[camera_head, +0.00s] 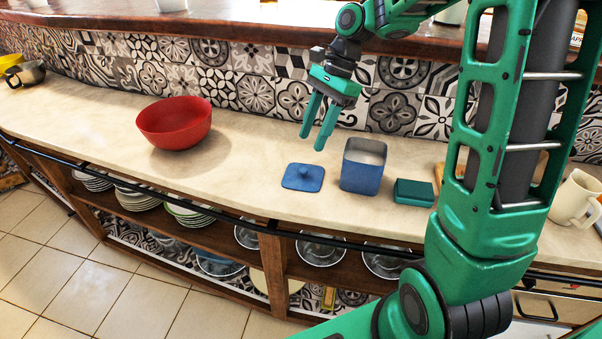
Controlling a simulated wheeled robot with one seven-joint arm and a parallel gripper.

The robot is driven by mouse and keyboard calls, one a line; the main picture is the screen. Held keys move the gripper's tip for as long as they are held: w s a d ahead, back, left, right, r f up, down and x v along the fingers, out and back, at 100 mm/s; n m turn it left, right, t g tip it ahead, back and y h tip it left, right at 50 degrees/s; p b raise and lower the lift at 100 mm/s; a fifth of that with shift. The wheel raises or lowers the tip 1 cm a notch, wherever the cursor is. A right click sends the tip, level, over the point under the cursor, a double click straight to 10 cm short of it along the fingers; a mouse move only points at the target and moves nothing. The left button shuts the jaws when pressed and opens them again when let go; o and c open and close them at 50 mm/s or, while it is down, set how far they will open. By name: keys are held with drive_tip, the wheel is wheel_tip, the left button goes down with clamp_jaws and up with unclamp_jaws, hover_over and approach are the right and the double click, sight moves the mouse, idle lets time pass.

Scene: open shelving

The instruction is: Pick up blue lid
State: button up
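The blue lid (303,177) lies flat on the beige counter, with a small round knob on its top. It sits just left of an open blue square canister (362,166). My gripper (317,138) hangs above the counter, over and slightly behind the lid, with its two green fingers pointing down. The fingers are apart with nothing between them. The gripper is not touching the lid.
A red bowl (175,123) stands to the left on the counter (235,160). A dark green box (414,192) is right of the canister. A cream pitcher (575,199) stands far right. A tiled wall (255,95) rises behind. Counter between bowl and lid is clear.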

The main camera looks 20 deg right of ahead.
sight(304, 169)
drive_tip(key=x, duration=0.3)
drive_tip(key=shift+d+f, duration=0.2)
drive_tip(key=shift+f, duration=0.2)
drive_tip(key=shift+x, duration=2.6)
drive_tip(key=shift+s+d, duration=0.15)
drive_tip(key=shift+c, duration=0.2)
clamp_jaws()
